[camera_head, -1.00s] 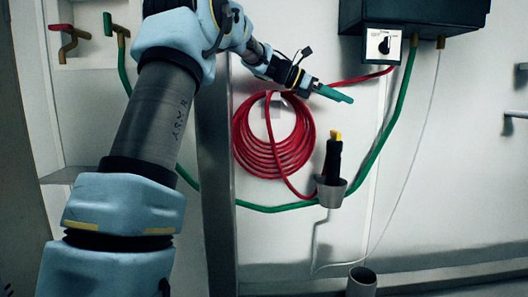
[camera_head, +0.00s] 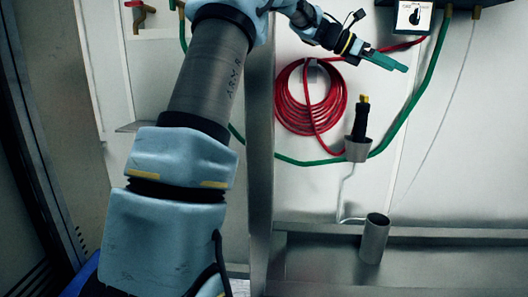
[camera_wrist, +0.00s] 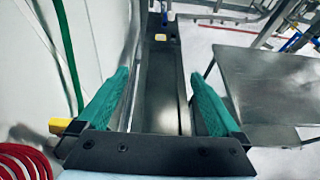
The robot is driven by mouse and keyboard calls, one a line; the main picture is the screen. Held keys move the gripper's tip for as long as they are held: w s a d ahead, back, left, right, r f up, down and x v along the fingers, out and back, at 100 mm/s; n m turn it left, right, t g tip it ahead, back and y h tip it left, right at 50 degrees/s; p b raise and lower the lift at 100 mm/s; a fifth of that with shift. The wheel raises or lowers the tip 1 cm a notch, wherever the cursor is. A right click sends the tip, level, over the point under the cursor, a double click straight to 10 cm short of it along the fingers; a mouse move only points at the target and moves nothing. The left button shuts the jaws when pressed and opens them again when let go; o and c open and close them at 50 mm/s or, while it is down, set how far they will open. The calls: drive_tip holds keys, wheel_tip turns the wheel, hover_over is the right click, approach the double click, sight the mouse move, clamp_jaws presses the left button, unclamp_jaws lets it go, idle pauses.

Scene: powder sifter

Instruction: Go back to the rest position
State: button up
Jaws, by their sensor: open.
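My gripper (camera_head: 388,60) is in the upper right of the head view, in front of the white wall and to the right of the coiled red hose. It is empty, with nothing between its fingers. In the wrist view my gripper (camera_wrist: 155,95) shows two green fingers set wide apart. My arm rises from the lower left of the head view and bends over to the right at the top.
A coiled red hose (camera_head: 283,112) hangs on the wall. A black nozzle with a yellow tip (camera_head: 361,118) stands in a grey holder (camera_head: 358,150). A metal cup (camera_head: 374,240) is below. A metal table (camera_wrist: 265,85) shows at right in the wrist view.

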drive_tip(key=s+a+f+m+t+y, duration=0.1)
drive_tip(key=s+a+f+m+y, duration=0.25)
drive_tip(key=a+f, duration=0.75)
drive_tip(key=s+a+f+m+t+y, duration=0.2)
drive_tip(key=a+f+m+y, duration=0.25)
drive_tip(key=a+f, duration=0.6)
drive_tip(key=s+a+f+m+y, duration=0.2)
drive_tip(key=s+a+f+m, duration=0.3)
drive_tip(key=s+a, duration=0.3)
drive_tip(key=s+a+f+m+y, duration=0.3)
drive_tip(key=s+a, duration=0.4)
drive_tip(key=a, duration=0.4)
wheel_tip(320, 180, down, 3)
drive_tip(key=shift+s+r+m, duration=0.15)
drive_tip(key=shift+s+m, duration=0.2)
drive_tip(key=shift+m, duration=0.55)
drive_tip(key=shift+c, duration=0.2)
